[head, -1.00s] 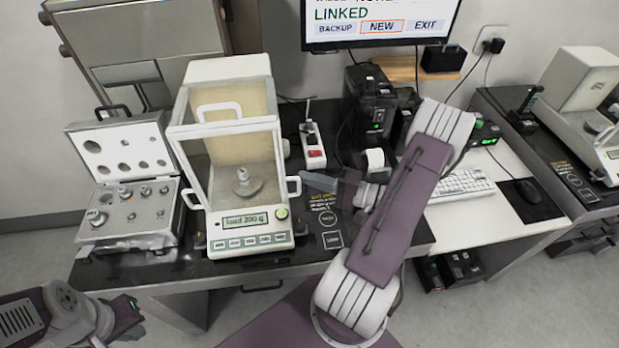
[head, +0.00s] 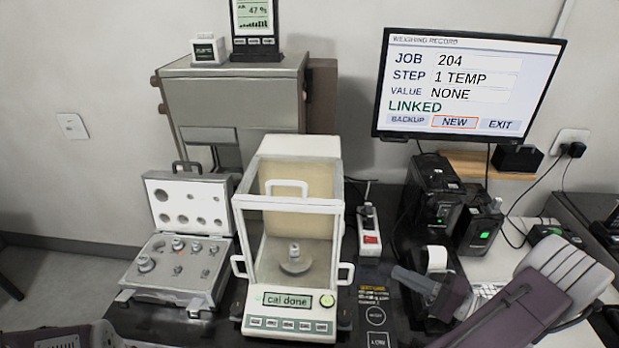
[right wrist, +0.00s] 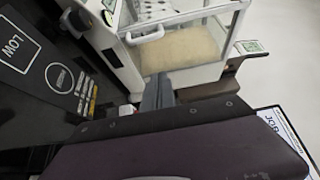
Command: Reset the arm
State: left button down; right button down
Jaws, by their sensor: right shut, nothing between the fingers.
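My right arm comes in at the lower right of the head view, with a purple link across the corner. My right gripper (head: 404,275) is shut and empty, its grey fingers pointing left, right of the balance (head: 291,326). In the right wrist view the shut fingers (right wrist: 158,92) show in front of the balance (right wrist: 128,75), apart from any held thing. A part of my left arm shows at the bottom left edge of the head view; its gripper is out of view.
The balance reads "cal done" and has a weight (head: 295,252) on its pan. An open weight case (head: 172,290) stands left. A printer (head: 433,258) and black boxes stand right, near my right gripper. The monitor (head: 468,85) reads job 204, step 1 TEMP, linked.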

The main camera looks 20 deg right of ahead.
jog(key=s+a+f+n+g+h+p, duration=0.1)
jog(key=s+a+f+n+g+h, duration=0.2)
jog(key=a+g, duration=0.6)
jog(key=a+f+n+g+h+p, duration=0.1)
jog(key=a+f+n+g+p, duration=0.1)
jog(key=a+n+g, duration=0.55)
jog(key=w+a+h, duration=0.1)
jog(key=w+a+r+t+h, duration=0.1)
jog(key=a+h, duration=0.1)
jog(key=w+a+r+n+t+h, duration=0.1)
jog(key=h, duration=0.1)
jog(key=shift+w+a+p, duration=0.2)
jog(key=shift+w+p, duration=0.2)
jog(key=shift+w+a, duration=0.1)
jog(key=shift+w, duration=0.2)
